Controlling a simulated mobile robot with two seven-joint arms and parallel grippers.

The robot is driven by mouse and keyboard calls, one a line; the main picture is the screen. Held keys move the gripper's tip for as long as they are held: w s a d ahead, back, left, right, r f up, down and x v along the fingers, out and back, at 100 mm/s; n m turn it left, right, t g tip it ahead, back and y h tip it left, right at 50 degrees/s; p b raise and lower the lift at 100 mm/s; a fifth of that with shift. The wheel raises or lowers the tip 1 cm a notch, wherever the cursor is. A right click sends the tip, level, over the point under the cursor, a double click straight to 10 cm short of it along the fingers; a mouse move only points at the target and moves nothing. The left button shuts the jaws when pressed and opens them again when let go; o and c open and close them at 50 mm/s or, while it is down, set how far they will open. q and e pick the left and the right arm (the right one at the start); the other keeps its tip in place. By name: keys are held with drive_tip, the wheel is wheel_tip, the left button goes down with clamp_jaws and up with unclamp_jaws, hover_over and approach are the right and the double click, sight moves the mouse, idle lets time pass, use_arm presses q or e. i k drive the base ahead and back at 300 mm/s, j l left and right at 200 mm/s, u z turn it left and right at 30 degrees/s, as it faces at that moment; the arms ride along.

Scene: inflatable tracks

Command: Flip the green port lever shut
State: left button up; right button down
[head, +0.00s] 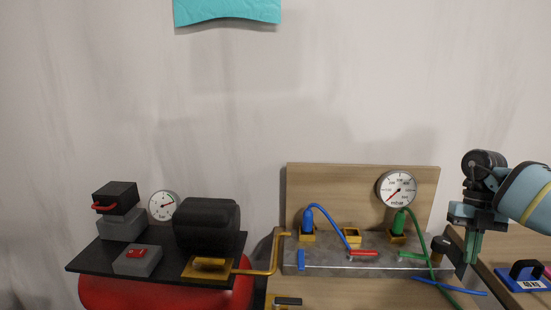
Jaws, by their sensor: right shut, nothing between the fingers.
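The green lever (411,255) sits low on the front of the grey manifold block (330,266), lying roughly sideways. My left gripper is out of view.
A red lever (363,252) and a blue lever (301,260) are on the same block. A blue hose (332,218) arches above it. A gauge (397,188) stands behind. A black compressor (207,224) is left; a blue weight (522,277) is right.

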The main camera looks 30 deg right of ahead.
sight(399, 256)
drive_tip(key=k, duration=1.1)
